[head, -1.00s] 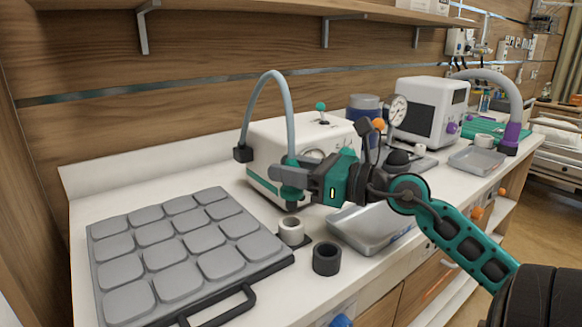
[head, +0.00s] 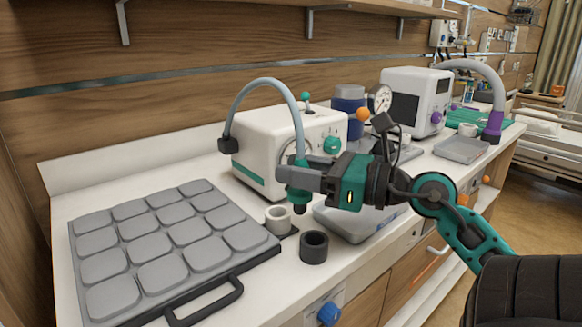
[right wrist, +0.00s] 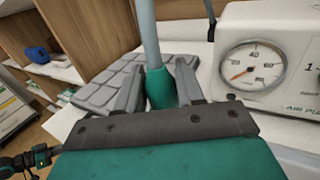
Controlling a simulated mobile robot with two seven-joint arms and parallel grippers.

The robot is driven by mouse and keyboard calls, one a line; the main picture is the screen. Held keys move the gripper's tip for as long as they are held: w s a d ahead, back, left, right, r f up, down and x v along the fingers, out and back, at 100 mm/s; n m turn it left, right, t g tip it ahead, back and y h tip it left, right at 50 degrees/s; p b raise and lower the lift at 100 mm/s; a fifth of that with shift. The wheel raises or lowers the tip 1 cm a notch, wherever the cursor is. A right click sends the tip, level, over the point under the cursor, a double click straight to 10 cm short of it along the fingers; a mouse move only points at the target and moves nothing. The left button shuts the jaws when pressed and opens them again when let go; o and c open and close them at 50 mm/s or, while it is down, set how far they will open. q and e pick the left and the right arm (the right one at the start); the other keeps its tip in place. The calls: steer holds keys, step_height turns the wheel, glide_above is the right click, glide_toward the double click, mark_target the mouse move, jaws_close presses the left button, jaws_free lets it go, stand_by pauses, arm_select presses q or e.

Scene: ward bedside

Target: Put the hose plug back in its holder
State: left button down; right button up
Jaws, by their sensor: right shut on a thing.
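My right gripper (head: 298,178) is shut on the hose plug (head: 300,197), a teal sleeve with a dark tip, on the end of a grey-blue hose (head: 262,82). The plug hangs upright above the counter. In the right wrist view the teal plug (right wrist: 160,88) sits between the fingers. Below it stand two open round cups: a white one (head: 278,220) on a dark base, and a dark grey one (head: 314,248) nearer the front edge. The plug tip appears above and between them, apart from both. Which cup is the holder I cannot tell. My left gripper is not in view.
The white pump box (head: 262,140) with gauge stands behind the plug. A grey padded mat (head: 255,262) with a black handle lies left. A white monitor (head: 415,95) stands further right.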

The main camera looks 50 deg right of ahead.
mark_target(305, 204)
steer(key=s+f+b, duration=0.2)
steer(key=s, duration=0.1)
steer(key=shift+s+a+f, duration=0.1)
steer(key=shift+s+a, duration=0.05)
steer(key=shift+s, duration=0.1)
stand_by(0.7)
steer(key=shift+f+b, duration=0.6)
steer(key=shift+b, duration=0.15)
steer(key=shift+f+b, duration=0.65)
steer(key=shift+f, duration=0.1)
steer(key=shift+f+b, duration=0.55)
steer(key=shift+f, duration=0.15)
steer(key=o, duration=1.1)
